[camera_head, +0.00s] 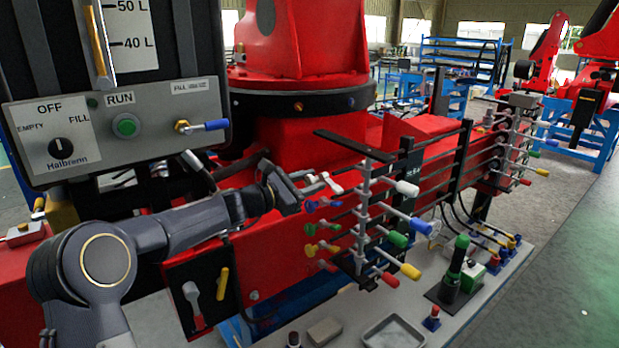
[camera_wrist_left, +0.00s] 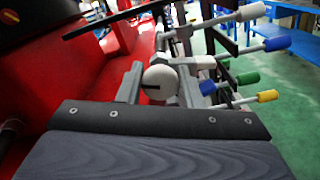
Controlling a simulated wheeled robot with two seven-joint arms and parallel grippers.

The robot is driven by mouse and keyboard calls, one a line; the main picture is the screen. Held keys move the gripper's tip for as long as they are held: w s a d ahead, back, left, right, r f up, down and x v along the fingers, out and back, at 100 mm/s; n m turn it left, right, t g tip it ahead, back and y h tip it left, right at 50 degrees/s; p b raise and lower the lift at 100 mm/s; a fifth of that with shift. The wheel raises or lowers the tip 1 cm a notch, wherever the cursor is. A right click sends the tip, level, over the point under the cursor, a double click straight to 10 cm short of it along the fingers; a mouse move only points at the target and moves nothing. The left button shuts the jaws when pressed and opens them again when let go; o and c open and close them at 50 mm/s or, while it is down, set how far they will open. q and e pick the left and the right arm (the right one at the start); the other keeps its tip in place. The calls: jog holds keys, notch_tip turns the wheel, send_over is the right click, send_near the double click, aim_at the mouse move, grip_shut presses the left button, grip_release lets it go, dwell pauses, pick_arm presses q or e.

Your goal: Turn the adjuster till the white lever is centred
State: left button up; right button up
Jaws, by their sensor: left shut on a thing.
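The white lever (camera_head: 406,188) is the top one on the near lever stand and points to the right; its white end also shows in the left wrist view (camera_wrist_left: 250,12). I cannot tell whether it is centred. The adjuster, a pale round knob with a dark slot (camera_wrist_left: 160,83), sits on the stand's opposite side. My left gripper (camera_head: 326,184) reaches it from the left at the height of the white lever. In the left wrist view its two grey fingers (camera_wrist_left: 160,88) are shut on the knob, one on each side. My right gripper is out of view.
Below are blue (camera_head: 422,227), green (camera_head: 398,240), yellow (camera_head: 410,271) and red (camera_head: 389,280) levers, with coloured knobs opposite, such as a blue one (camera_head: 311,206). A black bar (camera_head: 345,145) spans above the gripper. A control panel (camera_head: 115,130) stands at the left.

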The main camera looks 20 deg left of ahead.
pick_arm(q)
jog(key=shift+n+p, duration=0.95)
jog(key=shift+n, duration=1.05)
jog(key=o, duration=0.9)
jog(key=b+v, duration=0.2)
jog(key=v, duration=0.6)
